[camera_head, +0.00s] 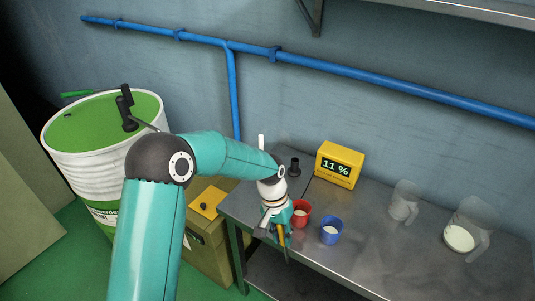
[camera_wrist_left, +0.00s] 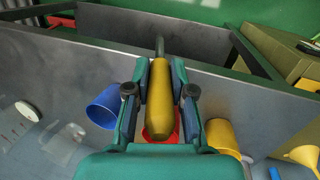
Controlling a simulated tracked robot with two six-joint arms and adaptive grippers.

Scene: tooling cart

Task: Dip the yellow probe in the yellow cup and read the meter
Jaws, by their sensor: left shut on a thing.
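The yellow probe (camera_wrist_left: 160,95) is held between the fingers of my left gripper (camera_head: 277,226), its thin grey tip pointing away from the wrist. In the head view the probe (camera_head: 282,237) hangs down at the table's front edge, outside any cup. The yellow cup (camera_wrist_left: 222,137) stands to the right of the gripper in the left wrist view; my arm and gripper seem to hide it in the head view. The yellow meter (camera_head: 338,170) stands at the back of the table and reads 11 %. My right gripper is in neither view.
The red cup (camera_head: 301,207) is right beside the gripper, and the blue cup (camera_head: 331,236) stands further right, both with pale contents. Two clear jugs (camera_head: 404,198) (camera_head: 461,238) stand on the grey table (camera_head: 380,255). A small black stand (camera_head: 295,167) is left of the meter.

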